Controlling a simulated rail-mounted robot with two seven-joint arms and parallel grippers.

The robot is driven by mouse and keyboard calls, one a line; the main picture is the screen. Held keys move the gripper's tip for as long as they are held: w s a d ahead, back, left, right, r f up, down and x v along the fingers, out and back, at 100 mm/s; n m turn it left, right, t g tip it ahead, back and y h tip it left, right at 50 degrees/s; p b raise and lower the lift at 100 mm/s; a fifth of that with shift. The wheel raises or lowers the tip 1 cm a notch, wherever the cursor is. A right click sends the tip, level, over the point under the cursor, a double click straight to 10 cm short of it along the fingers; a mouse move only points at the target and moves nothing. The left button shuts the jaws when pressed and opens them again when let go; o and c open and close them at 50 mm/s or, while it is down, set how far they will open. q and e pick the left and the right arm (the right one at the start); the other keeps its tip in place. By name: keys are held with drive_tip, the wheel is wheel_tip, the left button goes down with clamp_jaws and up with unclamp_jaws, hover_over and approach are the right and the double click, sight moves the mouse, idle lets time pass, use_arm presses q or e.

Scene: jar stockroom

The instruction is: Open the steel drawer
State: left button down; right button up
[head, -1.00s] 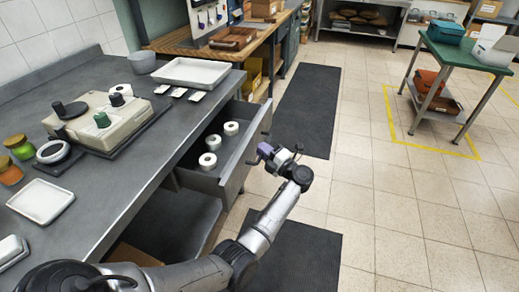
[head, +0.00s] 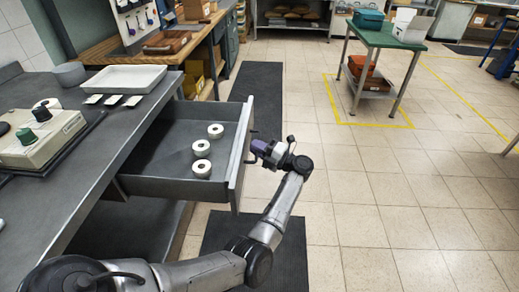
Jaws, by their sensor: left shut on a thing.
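The steel drawer (head: 166,187) stands pulled well out from under the grey counter in the head view. Several white rolls (head: 201,148) stand inside it, on its floor. My left gripper (head: 255,148) is at the outer side of the drawer front (head: 238,160), shut on the drawer handle (head: 249,140). The fingers largely hide the place where they grip the handle. My right gripper is not in view.
The grey counter (head: 60,195) holds a white tray (head: 124,79), small white dishes and a beige device (head: 42,135). Dark mats (head: 258,95) lie on the tiled floor. A green table (head: 385,36) stands at the back right.

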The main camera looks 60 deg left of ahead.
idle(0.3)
use_arm(q)
drive_tip(key=c, duration=1.2)
unclamp_jaws()
drive_tip(key=b+v, duration=0.1)
drive_tip(key=v, duration=1.2)
drive_tip(key=shift+w+d+f, duration=0.15)
drive_tip(key=shift+d, duration=0.2)
drive_tip(key=shift+w+a, duration=0.1)
